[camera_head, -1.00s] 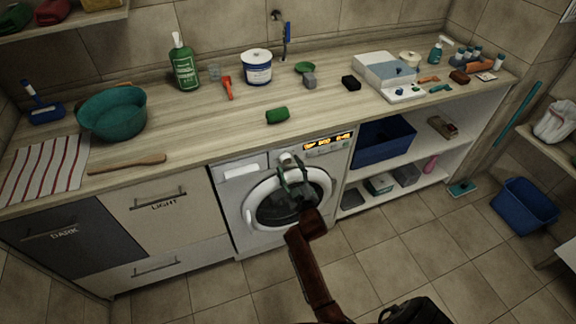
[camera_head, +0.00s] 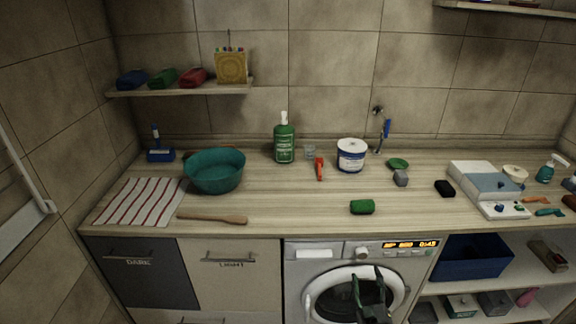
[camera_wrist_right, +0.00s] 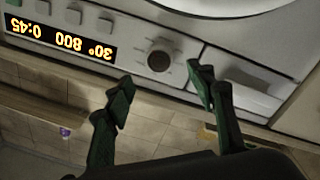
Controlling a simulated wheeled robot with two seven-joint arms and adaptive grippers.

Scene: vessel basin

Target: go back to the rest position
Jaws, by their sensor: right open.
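My right gripper (camera_head: 369,284) is in front of the washing machine (camera_head: 318,275) at the bottom of the head view, against its round door. In the right wrist view the two green-black fingers of the right gripper (camera_wrist_right: 160,88) are spread apart with nothing between them. The machine's panel (camera_wrist_right: 120,45), with a lit display and a round knob, shows upside down there behind the fingers. My left gripper is not in the head view.
The wooden counter (camera_head: 290,210) holds a teal basin (camera_head: 215,172), a striped cloth (camera_head: 140,202), a wooden stick (camera_head: 212,218), a green bottle (camera_head: 284,145), a white tub (camera_head: 351,156) and a green block (camera_head: 362,206). A blue bin (camera_head: 470,258) stands on the shelf below right.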

